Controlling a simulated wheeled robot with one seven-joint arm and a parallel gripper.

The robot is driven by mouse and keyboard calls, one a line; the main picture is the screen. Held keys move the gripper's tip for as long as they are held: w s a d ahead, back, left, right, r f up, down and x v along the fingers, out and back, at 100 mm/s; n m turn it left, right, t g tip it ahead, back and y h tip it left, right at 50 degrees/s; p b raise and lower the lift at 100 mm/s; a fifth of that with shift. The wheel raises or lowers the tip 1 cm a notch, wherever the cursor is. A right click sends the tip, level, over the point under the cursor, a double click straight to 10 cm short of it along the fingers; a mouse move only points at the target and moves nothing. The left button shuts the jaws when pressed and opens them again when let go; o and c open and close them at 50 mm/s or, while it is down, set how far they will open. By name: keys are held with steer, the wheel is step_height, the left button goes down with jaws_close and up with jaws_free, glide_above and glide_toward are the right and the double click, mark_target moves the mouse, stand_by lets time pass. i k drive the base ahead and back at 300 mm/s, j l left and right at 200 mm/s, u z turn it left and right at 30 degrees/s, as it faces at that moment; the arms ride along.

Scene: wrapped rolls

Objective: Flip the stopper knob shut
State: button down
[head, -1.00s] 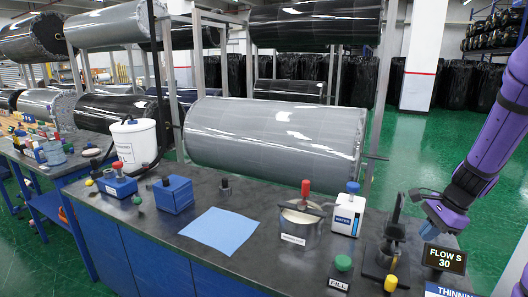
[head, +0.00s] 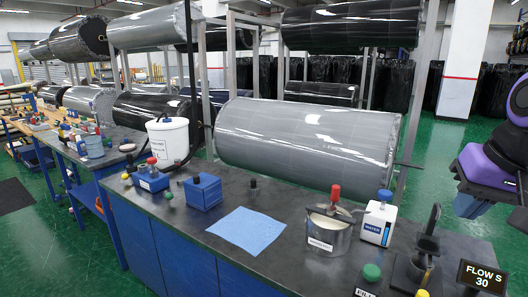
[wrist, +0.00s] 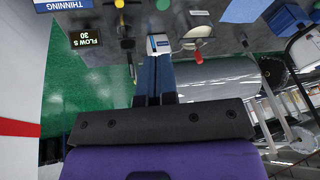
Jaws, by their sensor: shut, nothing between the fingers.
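A dark stand with an upright lever (head: 431,222) stands at the bench's right end. A small yellow knob (head: 421,292) shows at its front, cut by the bottom edge of the head view; the wrist view also shows a yellow knob (wrist: 119,4). I cannot tell for certain whether it is the stopper knob, or how it is turned. My gripper shows at the right edge of the head view (head: 470,206), to the right of the stand and apart from it. In the wrist view its blue fingers (wrist: 155,62) are together and empty.
A sign reading FLOW S 30 (head: 482,277) stands right of the stand. A white WATER bottle (head: 378,220), a metal pot with a red-handled tool (head: 328,232) and a green knob (head: 371,272) stand to its left. A blue sheet (head: 247,230) lies flat on the bench.

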mark_target(425, 278)
steer(key=i+z, duration=0.15)
steer(key=z, duration=0.6)
